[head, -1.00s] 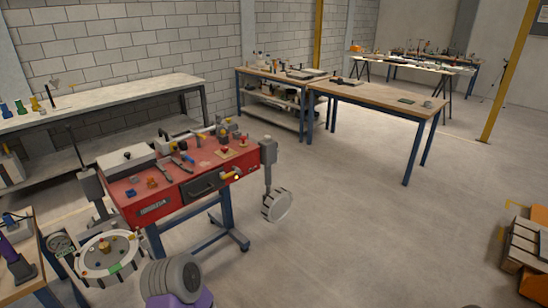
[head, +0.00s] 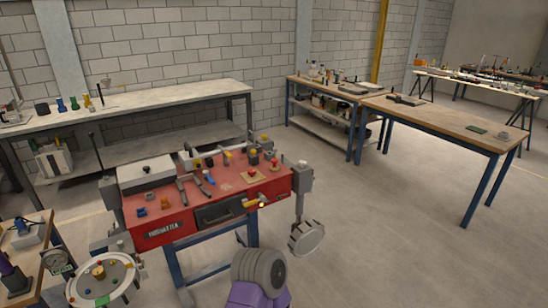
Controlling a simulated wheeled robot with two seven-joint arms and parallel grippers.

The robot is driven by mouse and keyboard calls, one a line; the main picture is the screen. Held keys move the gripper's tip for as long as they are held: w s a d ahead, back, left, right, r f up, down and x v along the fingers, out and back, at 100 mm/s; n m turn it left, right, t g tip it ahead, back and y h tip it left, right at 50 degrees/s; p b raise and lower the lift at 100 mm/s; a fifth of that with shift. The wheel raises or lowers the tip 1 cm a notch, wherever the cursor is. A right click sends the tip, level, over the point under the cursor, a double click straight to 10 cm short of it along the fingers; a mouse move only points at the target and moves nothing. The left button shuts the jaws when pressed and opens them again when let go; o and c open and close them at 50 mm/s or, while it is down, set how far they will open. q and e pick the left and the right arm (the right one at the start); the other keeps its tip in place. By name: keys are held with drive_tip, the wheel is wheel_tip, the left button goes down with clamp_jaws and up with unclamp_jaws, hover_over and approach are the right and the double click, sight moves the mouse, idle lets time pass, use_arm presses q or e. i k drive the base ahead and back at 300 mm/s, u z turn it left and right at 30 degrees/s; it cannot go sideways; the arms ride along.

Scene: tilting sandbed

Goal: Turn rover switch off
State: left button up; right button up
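No rover or switch marked as its own can be made out at this size. A red-topped workbench (head: 226,184) stands left of centre, with a dark front handle (head: 220,213) and a yellow-handled part (head: 255,201) at its front right. A red button on a pale plate (head: 253,175) and a red-capped part (head: 275,165) sit on its top right; I cannot tell whether either is the switch.
A round dial-like plate (head: 75,290) and a gauge (head: 55,261) stand at lower left. A long table (head: 130,110) is behind; a wooden table (head: 440,118) stands right. Open floor (head: 400,260) lies lower right.

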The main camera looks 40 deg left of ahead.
sight(251, 172)
drive_tip(key=u, duration=0.45)
drive_tip(key=i, duration=1.6)
drive_tip(key=u, duration=1.05)
